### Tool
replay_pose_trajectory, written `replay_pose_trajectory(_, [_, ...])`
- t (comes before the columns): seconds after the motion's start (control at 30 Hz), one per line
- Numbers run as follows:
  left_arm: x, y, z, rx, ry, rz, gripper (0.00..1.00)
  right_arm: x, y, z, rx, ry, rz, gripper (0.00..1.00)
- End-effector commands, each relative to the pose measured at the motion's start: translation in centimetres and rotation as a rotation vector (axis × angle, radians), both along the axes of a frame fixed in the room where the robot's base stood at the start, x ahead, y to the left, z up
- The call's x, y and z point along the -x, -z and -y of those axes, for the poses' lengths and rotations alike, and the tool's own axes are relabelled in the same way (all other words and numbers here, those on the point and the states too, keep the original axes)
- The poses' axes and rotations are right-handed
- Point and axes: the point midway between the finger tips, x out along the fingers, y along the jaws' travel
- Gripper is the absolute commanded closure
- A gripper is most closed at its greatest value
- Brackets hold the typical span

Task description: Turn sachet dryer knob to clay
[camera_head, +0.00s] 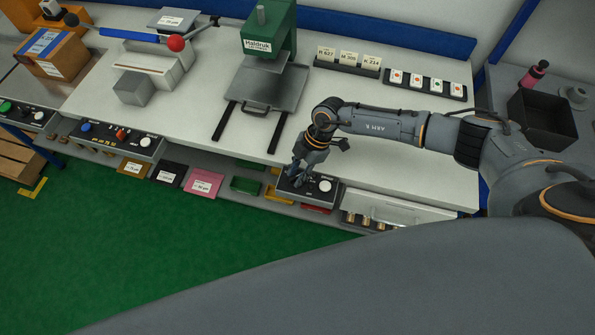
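My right arm reaches in from the right, and its gripper (297,176) points down at the left part of a small dark control box (309,190) on the bench's front edge. The gripper covers that part of the box, including anything under the fingers. A round white knob (325,186) shows on the box just right of the fingers. Its pointer and any markings are too small to read, so I cannot tell which box or knob is the sachet dryer's. The fingers are too small to tell open from shut, or whether they touch anything. My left gripper is out of view.
Two similar control boxes with coloured knobs stand left, one at the bench front (115,138) and one further left (24,114). A green press (269,35) stands behind the gripper. Card racks (347,64) are at the back right. Coloured bins (246,185) sit below the edge.

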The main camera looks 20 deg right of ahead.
Motion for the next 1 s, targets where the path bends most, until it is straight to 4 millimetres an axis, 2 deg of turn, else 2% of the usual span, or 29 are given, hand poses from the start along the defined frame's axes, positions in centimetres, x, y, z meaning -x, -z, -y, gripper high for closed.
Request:
replay_pose_trajectory(0.03, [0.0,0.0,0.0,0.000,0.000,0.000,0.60,0.0,0.0,0.0,0.000,0.000,0.000,0.89])
replay_pose_trajectory(0.1, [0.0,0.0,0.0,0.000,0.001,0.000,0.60,0.0,0.0,0.0,0.000,0.000,0.000,1.00])
replay_pose_trajectory(0.57, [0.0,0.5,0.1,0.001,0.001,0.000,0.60,-0.1,0.1,0.0,0.000,-0.053,0.000,1.00])
replay_pose_trajectory(0.77, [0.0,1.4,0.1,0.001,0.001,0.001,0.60,-0.3,0.2,0.0,0.000,-0.175,0.001,1.00])
replay_pose_trajectory(1.0, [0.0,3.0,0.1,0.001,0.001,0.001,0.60,-0.4,0.3,-0.1,0.001,-0.394,0.001,1.00])
